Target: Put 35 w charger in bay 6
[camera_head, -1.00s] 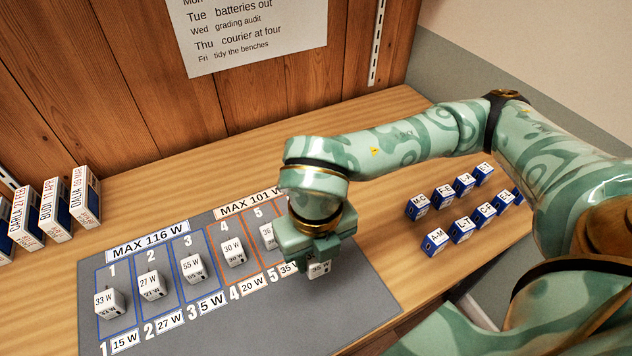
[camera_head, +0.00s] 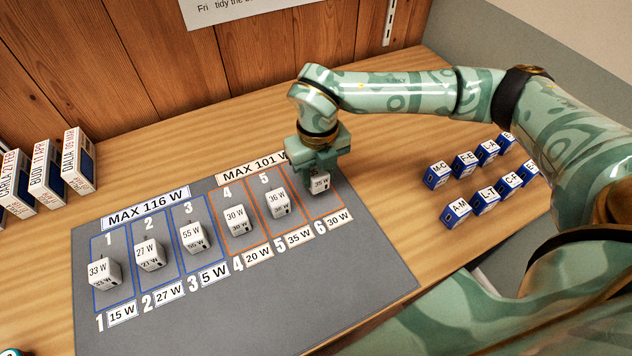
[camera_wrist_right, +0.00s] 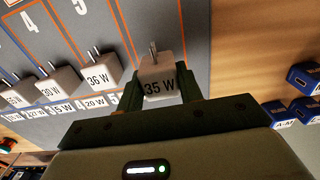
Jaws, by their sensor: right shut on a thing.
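The white 35 W charger (camera_head: 320,183) is held in my right gripper (camera_head: 320,168), over bay 6 (camera_head: 323,204), the rightmost orange-outlined bay on the grey mat (camera_head: 355,265). In the right wrist view the charger (camera_wrist_right: 160,78) sits between the two fingers of my right gripper (camera_wrist_right: 162,92), its prongs pointing away. I cannot tell whether it touches the mat. The 36 W charger (camera_head: 277,202) stands in bay 5, just left. My left gripper is not in view.
Bays 1 to 4 hold chargers marked 33 W (camera_head: 104,273), 27 W (camera_head: 150,254), 55 W (camera_head: 194,237) and 30 W (camera_head: 237,220). Blue-and-white lettered boxes (camera_head: 437,175) stand to the right. Named boxes (camera_head: 78,160) stand at far left. The mat's front is clear.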

